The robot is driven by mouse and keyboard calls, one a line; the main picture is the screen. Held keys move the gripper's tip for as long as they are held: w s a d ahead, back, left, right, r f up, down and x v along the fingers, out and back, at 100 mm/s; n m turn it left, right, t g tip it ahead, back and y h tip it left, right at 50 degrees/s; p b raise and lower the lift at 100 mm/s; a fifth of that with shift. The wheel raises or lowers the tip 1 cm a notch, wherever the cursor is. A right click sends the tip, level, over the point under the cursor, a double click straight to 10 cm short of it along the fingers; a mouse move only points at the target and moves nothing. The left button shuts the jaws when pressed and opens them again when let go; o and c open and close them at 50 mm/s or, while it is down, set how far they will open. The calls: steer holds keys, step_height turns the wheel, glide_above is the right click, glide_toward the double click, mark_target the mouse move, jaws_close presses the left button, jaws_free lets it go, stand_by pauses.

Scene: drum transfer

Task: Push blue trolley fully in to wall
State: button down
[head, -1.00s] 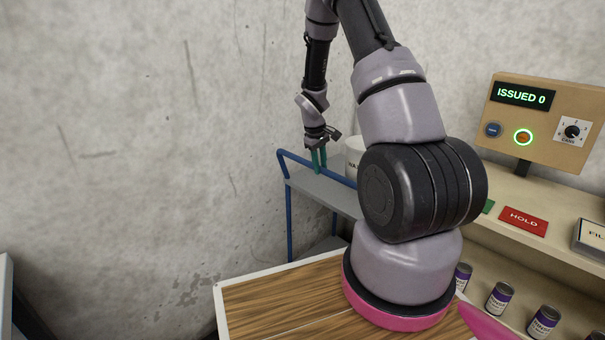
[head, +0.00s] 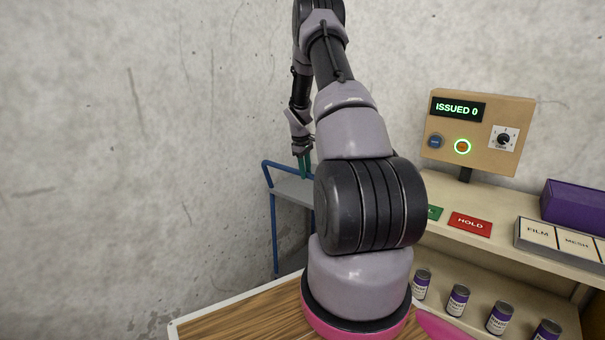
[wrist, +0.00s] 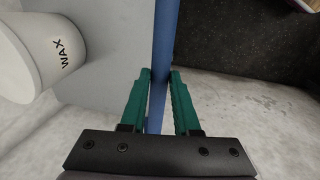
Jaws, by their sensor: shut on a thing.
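The blue trolley (head: 274,235) stands by the concrete wall in the head view, left of my arm, with a blue tube frame and a grey top shelf (head: 293,190). Most of it is hidden behind my arm. My gripper (head: 303,165) is at the trolley's top edge, with its green fingers pointing down. In the wrist view my gripper (wrist: 160,85) is shut on the trolley's blue rail (wrist: 165,45), one finger on each side. A white tub marked WAX (wrist: 35,50) stands on the grey shelf beside the rail.
A wooden-topped surface (head: 235,315) lies in front. At right, a shelf unit (head: 480,245) holds a green card, a red HOLD card (head: 470,224), a labelled box, a purple box (head: 575,205) and several cans. A control panel (head: 478,133) reads ISSUED 0.

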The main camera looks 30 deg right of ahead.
steer(key=shift+w+d+r, duration=0.1)
steer(key=shift+w+d, duration=0.05)
steer(key=shift+d, duration=0.15)
steer(key=c, duration=0.7)
jaws_free()
steer(key=shift+o, duration=0.2)
steer(key=shift+a+r, duration=0.15)
steer(key=shift+r, duration=0.15)
step_height(320, 180, up, 10)
steer(key=a, duration=0.1)
steer(key=shift+s+a, duration=0.35)
steer(key=shift+s, duration=0.05)
steer(key=shift+f, duration=0.1)
